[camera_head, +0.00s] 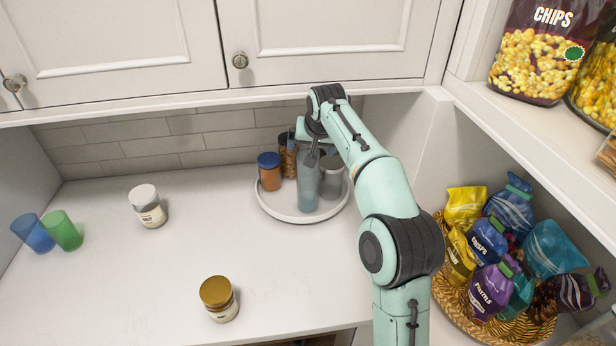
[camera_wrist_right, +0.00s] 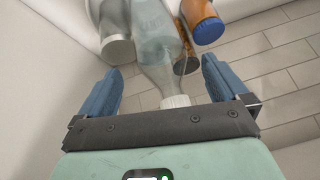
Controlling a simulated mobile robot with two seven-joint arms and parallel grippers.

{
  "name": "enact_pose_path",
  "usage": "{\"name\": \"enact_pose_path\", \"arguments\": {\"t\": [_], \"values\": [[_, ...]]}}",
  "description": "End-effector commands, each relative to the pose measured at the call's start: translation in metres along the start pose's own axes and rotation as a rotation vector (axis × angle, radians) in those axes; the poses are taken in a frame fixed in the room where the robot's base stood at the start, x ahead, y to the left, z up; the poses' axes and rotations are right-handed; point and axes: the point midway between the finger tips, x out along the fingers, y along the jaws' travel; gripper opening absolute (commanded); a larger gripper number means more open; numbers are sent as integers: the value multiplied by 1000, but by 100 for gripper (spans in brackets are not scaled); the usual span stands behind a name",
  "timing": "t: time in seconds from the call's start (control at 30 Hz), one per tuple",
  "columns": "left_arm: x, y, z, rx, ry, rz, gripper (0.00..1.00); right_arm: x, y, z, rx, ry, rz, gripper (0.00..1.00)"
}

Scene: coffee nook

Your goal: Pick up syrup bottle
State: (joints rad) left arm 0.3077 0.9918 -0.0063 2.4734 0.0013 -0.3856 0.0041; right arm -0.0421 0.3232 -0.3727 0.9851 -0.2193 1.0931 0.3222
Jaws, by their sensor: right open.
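The syrup bottle (camera_head: 308,182) is a see-through, blue-grey bottle standing on a round white tray (camera_head: 299,217). In the right wrist view, the bottle (camera_wrist_right: 158,45) has a narrow neck and a white cap and lies between the fingers in the picture. My right gripper (camera_head: 304,142) is at the bottle's upper part in the head view, partly hidden by its own wrist. The right wrist view shows its blue fingers (camera_wrist_right: 161,72) spread apart, with a gap on each side of the bottle's neck. My left gripper is in neither view.
An orange jar with a blue lid (camera_head: 269,172), a brown jar (camera_head: 288,155) and a grey jar (camera_head: 331,178) crowd the bottle. White-lidded (camera_head: 147,206) and gold-lidded (camera_head: 218,299) jars and two cups stand on the counter. A snack basket (camera_head: 470,318) is right. Cabinets hang above.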

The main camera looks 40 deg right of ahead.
Motion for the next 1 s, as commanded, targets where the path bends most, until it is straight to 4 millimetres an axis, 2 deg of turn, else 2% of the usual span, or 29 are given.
{"name": "enact_pose_path", "arguments": {"t": [0.2, 0.43, 0.47, 0.7, 0.77, 1.0], "values": [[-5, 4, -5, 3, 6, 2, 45, 32, 0, -4, 0, -1, 1, 100], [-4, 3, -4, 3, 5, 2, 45, 35, 0, -4, 1, 0, -1, 100], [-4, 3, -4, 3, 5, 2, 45, 35, 0, -4, 1, 0, 0, 97], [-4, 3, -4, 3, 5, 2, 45, 35, 0, -4, 1, 0, 0, 19], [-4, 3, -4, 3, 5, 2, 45, 35, 0, -4, 1, 0, 0, 0], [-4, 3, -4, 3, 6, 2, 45, 32, -1, -6, 2, 10, -5, 0]]}}
